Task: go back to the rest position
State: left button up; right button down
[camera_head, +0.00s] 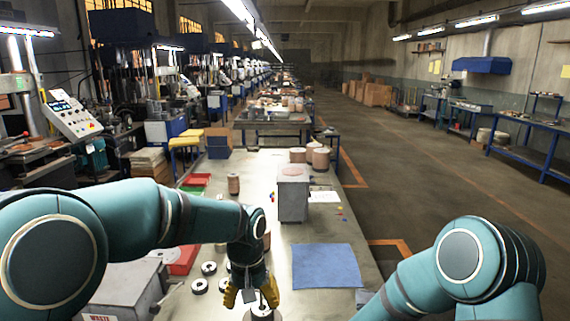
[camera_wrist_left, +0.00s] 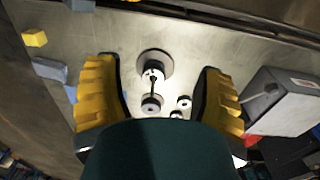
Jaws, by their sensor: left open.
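My left gripper (camera_head: 250,292) has yellow fingers and hangs over the near part of the long grey table (camera_head: 290,300). In the left wrist view, its fingers (camera_wrist_left: 158,95) are spread wide with nothing gripped between them. A round base with an upright post (camera_wrist_left: 155,65) shows between and beyond the fingers; it is partly hidden by my gripper in the head view (camera_head: 262,313). Several dark rings with pale centres lie to the left of my gripper, one of them a ring (camera_head: 199,286) near the box. My right arm is at lower right, its gripper out of frame.
A blue mat (camera_head: 326,266) lies right of my left gripper. A grey box (camera_head: 293,196) stands farther back. A red tray (camera_head: 184,261) and a grey box marked waste (camera_head: 118,290) are at left. Disc stacks (camera_head: 320,159) stand behind.

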pick_arm(q)
notch_tip(320, 180, down, 13)
jog(key=h+b, duration=0.1)
jog(key=s+a+f+n+t+h+b, duration=0.1)
jog(key=s+f, duration=0.6)
jog(key=f, duration=0.3)
jog(key=s+a+f+n+h+b, duration=0.1)
jog(key=s+a+f+b, duration=0.1)
jog(key=s+f, duration=0.6)
jog(key=shift+s+f+t+h, duration=0.15)
jog(key=shift+f+t+h, duration=0.2)
jog(key=shift+f, duration=0.55)
pick_arm(e)
jog(key=s+d+f+n+h, duration=0.2)
jog(key=s+d+f+h, duration=0.1)
jog(key=s+d+f, duration=0.6)
notch_tip(320, 180, down, 4)
jog(key=shift+s+d+r, duration=0.1)
jog(key=shift+s+d, duration=0.3)
jog(key=shift+d, duration=0.25)
pick_arm(q)
jog(key=shift+a, duration=0.1)
